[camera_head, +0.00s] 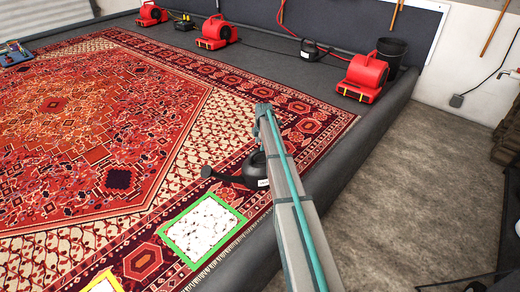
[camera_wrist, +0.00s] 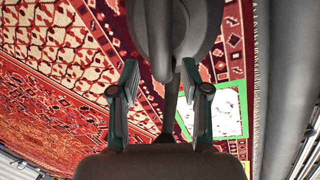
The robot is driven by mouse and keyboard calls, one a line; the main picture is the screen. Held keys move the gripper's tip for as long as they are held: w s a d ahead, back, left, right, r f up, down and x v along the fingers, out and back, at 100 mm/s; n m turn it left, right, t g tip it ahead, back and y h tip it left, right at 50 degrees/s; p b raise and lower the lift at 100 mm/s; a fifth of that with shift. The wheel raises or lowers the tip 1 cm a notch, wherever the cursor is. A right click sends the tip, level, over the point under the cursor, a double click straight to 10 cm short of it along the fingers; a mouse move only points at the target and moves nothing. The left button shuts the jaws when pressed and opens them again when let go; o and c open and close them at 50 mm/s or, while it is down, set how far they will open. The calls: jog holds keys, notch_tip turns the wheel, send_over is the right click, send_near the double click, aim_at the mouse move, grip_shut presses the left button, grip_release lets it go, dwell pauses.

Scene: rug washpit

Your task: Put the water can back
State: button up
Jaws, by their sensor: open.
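A dark water can (camera_head: 255,176) with a small white label is on the patterned rug, partly hidden behind my arm; its spout points left. In the wrist view the dark rounded body of the can (camera_wrist: 172,25) lies just beyond my gripper (camera_wrist: 159,72). The gripper's two fingers are spread apart, with a narrow dark part of the can showing between them. I cannot tell whether they touch it. The gripper itself is not clear in the head view. A second dark can-like object (camera_head: 310,50) stands on the grey floor by the red blowers.
A green-framed white patch (camera_head: 203,229) lies on the rug near the can, and a yellow-framed one (camera_head: 103,283) is at the lower left. Red blowers (camera_head: 362,77) and a black bucket (camera_head: 391,50) line the back. A raised dark pit edge (camera_head: 353,140) runs along the right.

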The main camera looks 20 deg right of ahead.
jog(key=v, duration=0.7)
dwell(0.3)
jog(key=s+a+f+m+g+p, duration=0.1)
jog(key=s+a+f+m, duration=0.4)
jog(key=s, duration=0.6)
jog(key=s+a+f+m+g+p, duration=0.1)
jog(key=s+a+f+m, duration=0.5)
jog(key=s+f, duration=0.3)
jog(key=s+a+f+m+g+p, duration=0.1)
jog(key=s+a+f+m, duration=0.4)
jog(key=s, duration=0.9)
jog(key=shift+s+a+f+m+g+y, duration=0.15)
jog(key=shift+s+f+m+g, duration=0.1)
jog(key=shift+f+m, duration=0.2)
jog(key=shift+s+f+m+g+y, duration=0.15)
jog(key=shift+f+m+g, duration=0.1)
jog(key=shift+f+m, duration=0.15)
jog(key=s+a+g+p, duration=0.1)
jog(key=s+a, duration=0.2)
jog(key=s, duration=0.8)
jog(key=s+a+f+g+p, duration=0.1)
jog(key=s+a+g+p, duration=0.1)
jog(key=s, duration=1)
jog(key=s+a+f+g+p, duration=0.1)
jog(key=s+a, duration=0.3)
jog(key=s, duration=0.7)
jog(key=shift+s+f+m+g+p, duration=0.25)
jog(key=shift+s+m+g+p, duration=0.2)
jog(key=shift+g+p, duration=0.2)
